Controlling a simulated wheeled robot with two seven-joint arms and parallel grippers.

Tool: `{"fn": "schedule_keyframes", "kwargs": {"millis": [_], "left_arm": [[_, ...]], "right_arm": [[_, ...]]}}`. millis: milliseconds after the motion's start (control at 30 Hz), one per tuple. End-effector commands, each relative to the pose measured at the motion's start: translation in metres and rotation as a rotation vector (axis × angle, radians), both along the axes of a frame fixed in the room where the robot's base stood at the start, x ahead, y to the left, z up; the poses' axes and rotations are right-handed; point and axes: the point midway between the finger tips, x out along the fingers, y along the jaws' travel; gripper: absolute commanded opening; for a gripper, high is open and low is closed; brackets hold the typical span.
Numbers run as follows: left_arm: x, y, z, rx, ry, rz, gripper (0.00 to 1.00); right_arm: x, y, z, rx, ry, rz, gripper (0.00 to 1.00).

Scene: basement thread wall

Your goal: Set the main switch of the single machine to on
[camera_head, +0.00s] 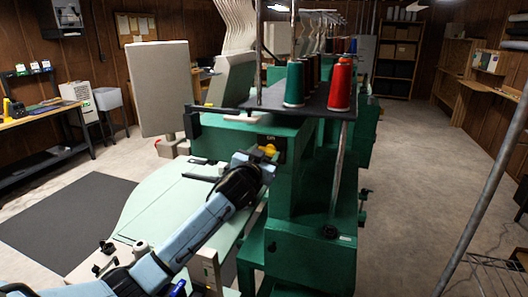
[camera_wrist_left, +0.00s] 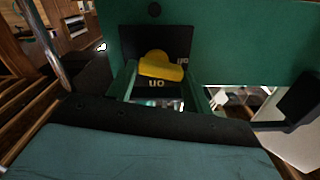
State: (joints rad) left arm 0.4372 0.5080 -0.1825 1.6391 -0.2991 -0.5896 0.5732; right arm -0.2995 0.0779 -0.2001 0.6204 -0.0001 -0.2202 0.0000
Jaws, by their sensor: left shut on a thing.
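The main switch is a yellow knob (camera_head: 268,150) on a black plate on the front of the green machine (camera_head: 228,138). In the left wrist view the yellow knob (camera_wrist_left: 160,66) sits on the black plate (camera_wrist_left: 128,45), with upside-down lettering reading "on" just below it and a partly covered label, seemingly "off", at its right. The knob looks roughly crosswise there; its exact setting is hard to tell. My left gripper (camera_head: 262,162) reaches up from the lower left and is shut on the knob; its fingertips are partly hidden. My right gripper is not in view.
Green and red thread cones (camera_head: 341,84) stand on the machine's dark top shelf, above and right of the switch. A pale green table (camera_head: 160,205) lies under my left arm. A workbench (camera_head: 40,115) stands far left. Open floor (camera_head: 415,150) lies on the right.

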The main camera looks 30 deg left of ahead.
Motion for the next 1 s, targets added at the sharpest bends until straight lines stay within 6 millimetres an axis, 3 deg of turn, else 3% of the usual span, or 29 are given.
{"fn": "schedule_keyframes", "kwargs": {"millis": [1000], "left_arm": [[0.001,-0.006,0.004,0.935,0.226,-0.001,0.28]], "right_arm": [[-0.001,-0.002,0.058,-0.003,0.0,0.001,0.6]]}}
